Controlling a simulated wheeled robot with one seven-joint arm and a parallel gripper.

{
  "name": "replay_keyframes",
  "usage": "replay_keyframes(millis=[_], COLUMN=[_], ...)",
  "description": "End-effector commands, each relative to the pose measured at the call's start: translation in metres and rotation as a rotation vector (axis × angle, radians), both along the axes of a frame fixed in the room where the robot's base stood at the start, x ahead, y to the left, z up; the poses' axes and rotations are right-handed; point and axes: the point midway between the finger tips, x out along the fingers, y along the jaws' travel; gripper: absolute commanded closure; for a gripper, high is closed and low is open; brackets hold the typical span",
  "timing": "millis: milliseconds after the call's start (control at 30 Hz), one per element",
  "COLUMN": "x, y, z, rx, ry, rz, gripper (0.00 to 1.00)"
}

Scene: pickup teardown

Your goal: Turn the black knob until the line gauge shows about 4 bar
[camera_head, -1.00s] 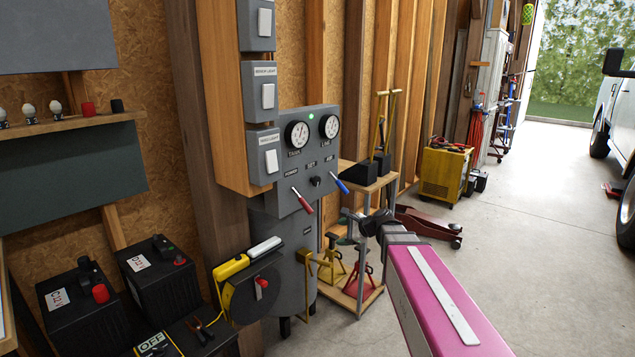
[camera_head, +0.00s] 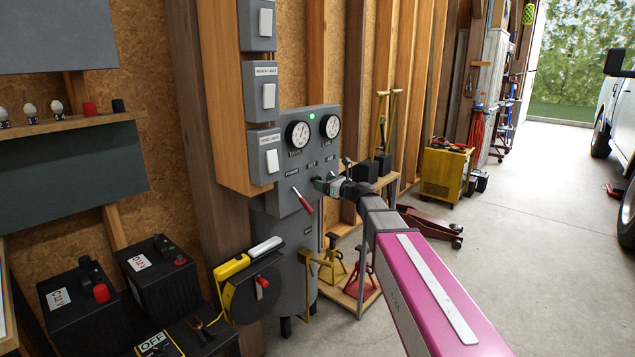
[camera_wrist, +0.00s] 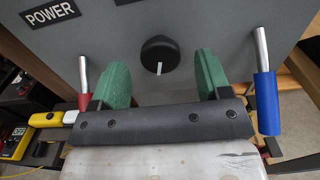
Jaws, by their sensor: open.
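The black knob (camera_wrist: 160,54) is on the grey panel in the wrist view, its white mark pointing down. In the head view my gripper hides it. My gripper (camera_wrist: 161,66) is open, with one green finger on each side of the knob and a gap on both sides. In the head view my gripper (camera_head: 326,184) is at the panel's lower right. The line gauge (camera_head: 330,126) is the right white dial on the grey panel (camera_head: 288,172); its needle is too small to read. The other gauge (camera_head: 298,134) is left of it.
A red-handled lever (camera_head: 303,201) is left of my gripper and a blue-handled lever (camera_wrist: 267,102) is close on its right. A wooden stand (camera_head: 375,187) is right of the panel. Batteries (camera_head: 155,270) sit lower left.

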Motion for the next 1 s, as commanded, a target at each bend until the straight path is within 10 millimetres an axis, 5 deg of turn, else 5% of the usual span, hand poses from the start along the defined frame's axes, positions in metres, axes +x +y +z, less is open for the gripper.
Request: replay_keyframes(millis=[300,633,667,800,1000], x=[0.022,0.023,0.023,0.023,0.023], y=[0.028,0.03,0.03,0.03,0.03], z=[0.0,0.0,0.0,0.0,0.0], rx=[-0.001,-0.001,-0.001,-0.001,-0.004], ry=[-0.001,0.0,0.0,0.0,-0.004], rz=[0.0,0.0,0.0,0.0,0.001], gripper=[0.29,0.29,0.33,0.77,0.77])
